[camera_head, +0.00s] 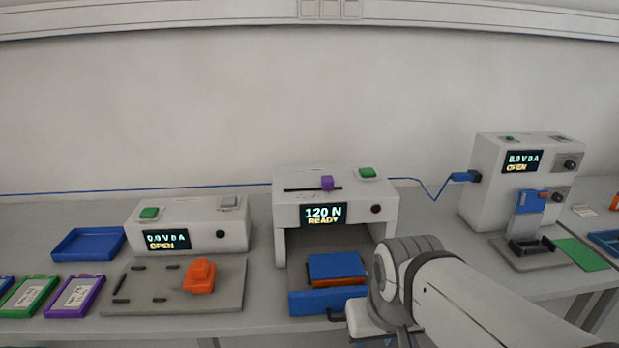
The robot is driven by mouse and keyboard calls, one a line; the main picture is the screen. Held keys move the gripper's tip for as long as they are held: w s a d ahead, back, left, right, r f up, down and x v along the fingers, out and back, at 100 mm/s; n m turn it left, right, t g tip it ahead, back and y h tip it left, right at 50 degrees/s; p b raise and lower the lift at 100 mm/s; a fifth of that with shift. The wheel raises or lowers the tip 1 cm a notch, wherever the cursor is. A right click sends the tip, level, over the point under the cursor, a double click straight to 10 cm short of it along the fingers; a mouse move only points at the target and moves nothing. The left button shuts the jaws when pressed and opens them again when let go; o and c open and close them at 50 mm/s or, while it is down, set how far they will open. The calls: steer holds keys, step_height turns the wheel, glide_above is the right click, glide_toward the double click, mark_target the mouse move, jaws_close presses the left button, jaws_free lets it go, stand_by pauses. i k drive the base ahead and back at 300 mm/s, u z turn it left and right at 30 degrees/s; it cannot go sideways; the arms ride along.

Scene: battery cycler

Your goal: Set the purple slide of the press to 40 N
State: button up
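The press (335,180) is a white bridge-shaped unit in the middle of the bench. Its purple slide (327,183) sits in a dark slot on top, right of the slot's middle. The press display (323,215) reads "120 N" and "READY". My arm reaches in from the lower right, with its wrist in front of the press's right leg, low and well below the slide. My gripper's fingers cannot be made out at the bottom edge, so whether it is open or shut does not show. Nothing touches the slide.
A green button (367,173) is right of the slide. A blue drawer (315,300) with a blue and orange block (336,267) is under the press. A tester (190,227) with an orange clamp (200,277) is left; a taller unit (490,190) is right. The space above the press is clear.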

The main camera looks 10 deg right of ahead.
mark_target(327, 181)
steer(key=u, duration=0.05)
steer(key=i, duration=0.9)
steer(key=z, duration=0.1)
